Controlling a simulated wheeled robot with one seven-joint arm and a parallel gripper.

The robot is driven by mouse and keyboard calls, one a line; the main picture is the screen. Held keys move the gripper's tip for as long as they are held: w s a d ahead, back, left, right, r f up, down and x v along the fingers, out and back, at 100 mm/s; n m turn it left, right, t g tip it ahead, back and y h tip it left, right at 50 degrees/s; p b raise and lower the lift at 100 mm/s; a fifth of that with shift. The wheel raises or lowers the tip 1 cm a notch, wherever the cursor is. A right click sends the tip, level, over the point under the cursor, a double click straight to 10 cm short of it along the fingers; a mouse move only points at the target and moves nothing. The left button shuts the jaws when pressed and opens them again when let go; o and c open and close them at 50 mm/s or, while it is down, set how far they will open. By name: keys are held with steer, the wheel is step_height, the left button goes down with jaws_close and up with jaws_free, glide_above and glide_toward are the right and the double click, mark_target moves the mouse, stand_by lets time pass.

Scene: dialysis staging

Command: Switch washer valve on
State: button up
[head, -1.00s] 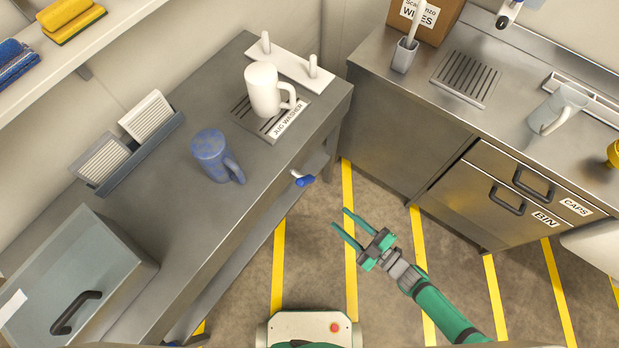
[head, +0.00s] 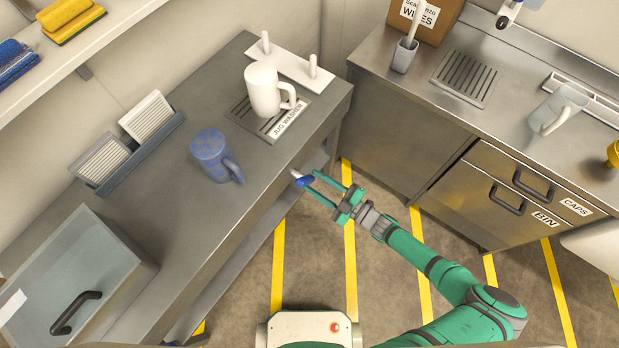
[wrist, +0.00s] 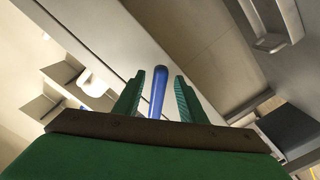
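The washer valve has a blue lever handle (head: 304,181) on a pale stem, at the front edge of the left counter below the jug washer. In the wrist view the blue handle (wrist: 158,92) lies between my two green fingers. My gripper (head: 318,184) is open, with a finger on each side of the handle and gaps showing on both sides. The jug washer plate with its grille and label (head: 288,121) is on the counter above the valve. A white jug (head: 264,91) stands upside down or upright on the grille; I cannot tell which.
A blue patterned jug (head: 211,157) stands on the left counter (head: 165,215). The right counter carries a pale jug (head: 558,108). Striped floor lies open between the counters.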

mark_target(313, 182)
steer(key=shift+x, duration=1.5)
jaws_close()
steer(key=shift+m, duration=0.3)
steer(key=m, duration=0.3)
steer(key=shift+s+a+f+m, duration=0.25)
steer(key=shift+s+m, duration=0.05)
steer(key=shift+s, duration=0.1)
steer(key=shift+s+a+m, duration=0.15)
steer(key=shift+s+m, duration=0.05)
steer(key=shift+m, duration=0.7)
steer(key=shift+s+a+m, duration=0.15)
steer(key=shift+s+m, duration=0.05)
steer(key=shift+m, duration=0.7)
